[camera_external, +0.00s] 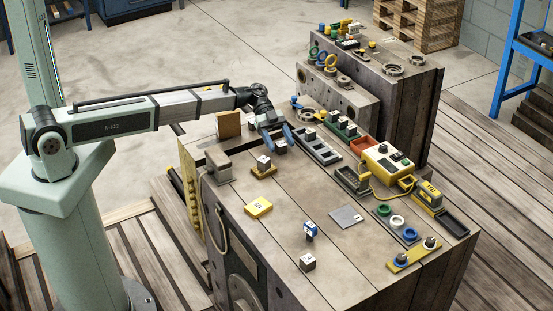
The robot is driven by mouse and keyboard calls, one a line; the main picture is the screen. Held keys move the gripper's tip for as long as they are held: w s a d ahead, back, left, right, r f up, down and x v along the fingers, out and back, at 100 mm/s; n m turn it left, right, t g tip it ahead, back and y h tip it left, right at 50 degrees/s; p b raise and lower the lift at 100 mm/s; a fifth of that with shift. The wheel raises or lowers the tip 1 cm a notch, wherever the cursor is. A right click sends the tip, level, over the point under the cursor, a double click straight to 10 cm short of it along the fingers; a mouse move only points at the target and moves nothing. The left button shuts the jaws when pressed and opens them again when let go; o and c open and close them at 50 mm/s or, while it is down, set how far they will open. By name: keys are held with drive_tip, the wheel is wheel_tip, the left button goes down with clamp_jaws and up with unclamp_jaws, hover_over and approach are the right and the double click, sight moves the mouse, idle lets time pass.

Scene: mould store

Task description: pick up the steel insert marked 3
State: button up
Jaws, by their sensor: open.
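My gripper (283,146) has blue fingers and is open, low over the far left part of the wooden bench top. A small pale steel block (281,149) shows at its fingertips; I cannot tell whether the fingers touch it. Another steel block (264,162) sits on a small wooden base (264,171), just in front and to the left. A third steel block (307,263) stands alone near the front. A blue block with a white face (310,229) stands a little behind it. The marks on the blocks are too small to read, so I cannot tell which is 3.
A long dark slotted tray (318,146) lies right of my gripper. A yellow control box (387,160) and yellow-and-black tool (428,195) stand at the right.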

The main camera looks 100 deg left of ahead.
drive_tip(key=shift+w+d+f, duration=0.3)
drive_tip(key=shift+w+d, duration=0.1)
drive_tip(key=shift+d, duration=0.1)
clamp_jaws()
